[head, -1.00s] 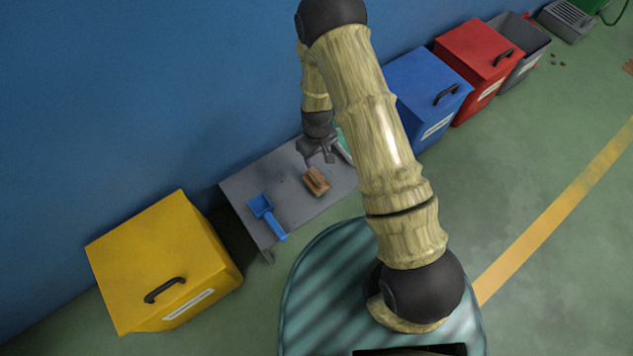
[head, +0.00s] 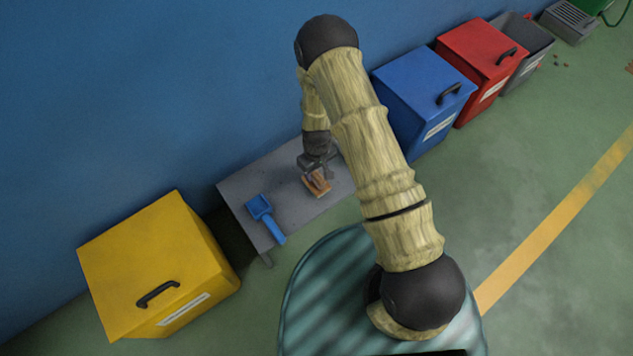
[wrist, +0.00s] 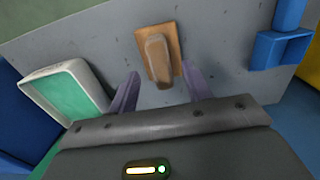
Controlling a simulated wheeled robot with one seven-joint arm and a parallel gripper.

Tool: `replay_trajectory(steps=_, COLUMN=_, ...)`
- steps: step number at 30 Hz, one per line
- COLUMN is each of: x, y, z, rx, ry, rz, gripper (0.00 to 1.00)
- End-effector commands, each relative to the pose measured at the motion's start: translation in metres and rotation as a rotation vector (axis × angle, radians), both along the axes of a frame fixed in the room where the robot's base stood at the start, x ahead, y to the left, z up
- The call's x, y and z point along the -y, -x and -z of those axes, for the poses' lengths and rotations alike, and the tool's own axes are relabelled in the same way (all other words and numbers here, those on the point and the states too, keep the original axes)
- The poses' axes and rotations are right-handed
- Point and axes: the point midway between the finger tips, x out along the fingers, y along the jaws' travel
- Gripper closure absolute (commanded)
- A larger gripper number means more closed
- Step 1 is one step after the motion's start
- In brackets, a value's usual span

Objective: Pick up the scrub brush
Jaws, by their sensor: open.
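The scrub brush (head: 317,184) is a brown wooden block with a raised grip, lying on the grey table (head: 283,178). In the wrist view the brush (wrist: 158,55) sits just beyond and between the two fingertips. My gripper (head: 318,175) is over the brush in the head view and hides part of it. In the wrist view my gripper (wrist: 160,88) is open, with one finger on either side of the brush's near end. Whether the fingers touch it I cannot tell.
A blue dustpan (head: 265,217) lies on the table left of the brush. A white-rimmed green tray (wrist: 65,92) is on the other side. A yellow bin (head: 158,262) stands left of the table; blue (head: 422,95) and red (head: 480,65) bins stand right. A blue wall runs behind.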

Motion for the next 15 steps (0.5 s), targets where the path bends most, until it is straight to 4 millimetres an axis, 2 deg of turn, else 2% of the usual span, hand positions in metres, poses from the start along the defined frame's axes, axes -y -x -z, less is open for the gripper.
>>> replay_trajectory(steps=1, x=0.0, y=0.001, z=0.014, rx=-0.001, ry=0.001, rz=-0.001, gripper=0.51)
replay_trajectory(steps=6, x=-0.001, y=0.001, z=0.035, rx=0.0, ry=0.0, rz=0.0, gripper=0.51)
replay_trajectory(steps=15, x=-0.001, y=0.001, z=0.037, rx=0.0, ry=0.0, rz=-0.002, gripper=0.51)
